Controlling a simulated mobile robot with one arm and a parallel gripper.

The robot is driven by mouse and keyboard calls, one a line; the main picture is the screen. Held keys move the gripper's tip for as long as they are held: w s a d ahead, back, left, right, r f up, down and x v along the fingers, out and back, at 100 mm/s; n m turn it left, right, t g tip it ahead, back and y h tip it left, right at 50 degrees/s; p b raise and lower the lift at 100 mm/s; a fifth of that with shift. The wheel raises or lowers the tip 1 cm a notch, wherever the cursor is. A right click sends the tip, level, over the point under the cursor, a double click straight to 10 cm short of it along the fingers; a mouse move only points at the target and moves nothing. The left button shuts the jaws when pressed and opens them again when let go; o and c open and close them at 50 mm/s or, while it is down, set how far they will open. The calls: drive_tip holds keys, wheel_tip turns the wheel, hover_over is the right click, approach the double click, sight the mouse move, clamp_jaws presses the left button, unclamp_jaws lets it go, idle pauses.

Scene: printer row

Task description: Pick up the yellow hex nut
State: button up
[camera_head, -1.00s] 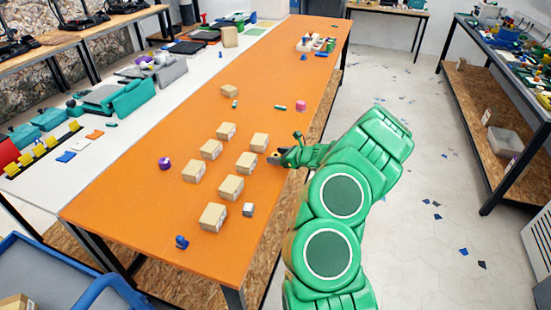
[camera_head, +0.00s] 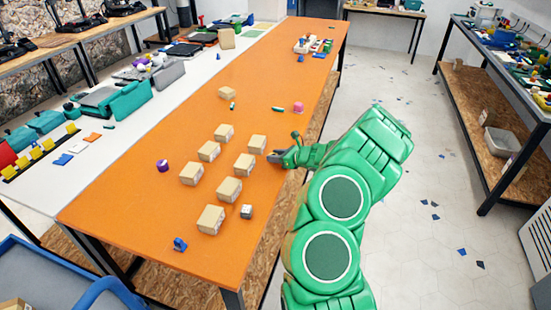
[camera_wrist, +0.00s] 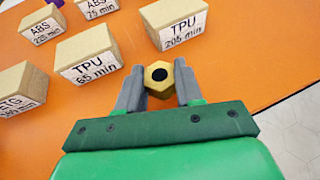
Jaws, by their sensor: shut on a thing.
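The yellow hex nut (camera_wrist: 159,75) shows in the wrist view, with a dark round hole facing the camera. My gripper (camera_wrist: 159,80) is shut on it, with one grey finger on each side. In the head view my gripper (camera_head: 274,157) is at the right edge of the orange table, close to the box on the right of the group. The nut is too small to make out there.
A small grey-white cube (camera_head: 246,211), a purple round part (camera_head: 162,166), a blue part (camera_head: 180,244) and a pink cylinder (camera_head: 298,107) also lie there.

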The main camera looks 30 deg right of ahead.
drive_tip(key=r, duration=0.3)
drive_tip(key=shift+s+a+r, duration=0.1)
drive_tip(key=shift+s, duration=0.2)
drive_tip(key=s+a+r, duration=0.4)
drive_tip(key=s+r, duration=0.5)
drive_tip(key=s, duration=0.3)
drive_tip(key=shift+s+a, duration=0.15)
drive_tip(key=shift+s, duration=0.15)
